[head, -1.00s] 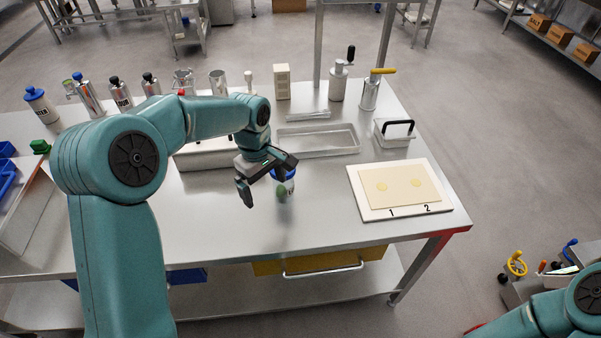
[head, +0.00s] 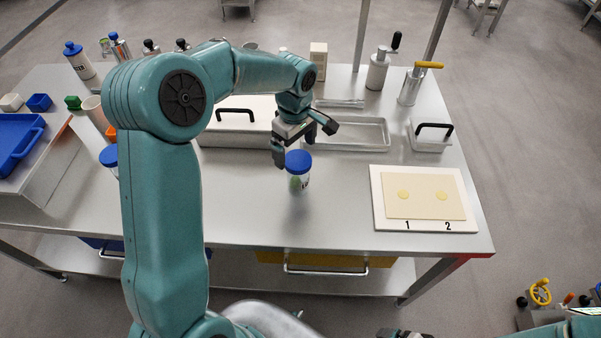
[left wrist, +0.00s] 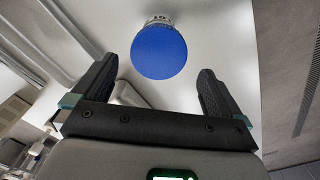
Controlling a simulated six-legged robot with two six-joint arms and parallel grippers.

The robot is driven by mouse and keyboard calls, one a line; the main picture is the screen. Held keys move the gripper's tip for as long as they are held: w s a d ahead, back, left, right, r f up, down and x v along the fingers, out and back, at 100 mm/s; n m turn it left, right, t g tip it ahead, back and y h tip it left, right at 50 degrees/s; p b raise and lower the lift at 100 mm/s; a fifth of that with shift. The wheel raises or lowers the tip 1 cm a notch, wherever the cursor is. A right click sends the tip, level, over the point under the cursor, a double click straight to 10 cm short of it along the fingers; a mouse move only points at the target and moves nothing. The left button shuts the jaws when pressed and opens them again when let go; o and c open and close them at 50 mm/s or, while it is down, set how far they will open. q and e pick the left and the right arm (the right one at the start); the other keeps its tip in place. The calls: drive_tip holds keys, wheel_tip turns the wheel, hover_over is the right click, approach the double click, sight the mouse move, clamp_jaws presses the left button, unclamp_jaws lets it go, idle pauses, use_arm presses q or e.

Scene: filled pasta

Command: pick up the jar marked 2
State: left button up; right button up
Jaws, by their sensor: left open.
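A jar with a blue lid (head: 299,163) stands upright on the steel table near the middle. Its body looks clear with something green inside, and I cannot read its mark. In the left wrist view its round blue lid (left wrist: 159,52) lies ahead, between and beyond the fingertips. My left gripper (head: 304,143) is open and empty, just behind and above the jar, apart from it. Another blue-lidded jar (head: 109,156) stands at the left, partly behind my arm. My right gripper (head: 403,333) shows only as a dark piece at the bottom edge.
A white board with a pasta sheet (head: 380,212), marked 1 and 2, lies at the right. A blue tray (head: 18,140) is at the left. The table in front of the jar is clear.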

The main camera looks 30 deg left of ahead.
sight(295, 161)
use_arm(q)
wheel_tip(295, 161, down, 3)
drive_tip(key=shift+w+f, duration=0.15)
drive_tip(key=shift+f, duration=0.05)
drive_tip(key=shift+s+d+f, duration=0.1)
drive_tip(key=shift+s+f, duration=0.2)
drive_tip(key=shift+s, duration=0.15)
drive_tip(key=f, duration=0.2)
drive_tip(key=w+f+p, duration=0.1)
drive_tip(key=f, duration=0.1)
drive_tip(key=shift+f+p, duration=0.2)
drive_tip(key=shift+p, duration=0.1)
drive_tip(key=shift+f, duration=0.3)
drive_tip(key=shift+s, duration=0.2)
drive_tip(key=shift+d, duration=0.1)
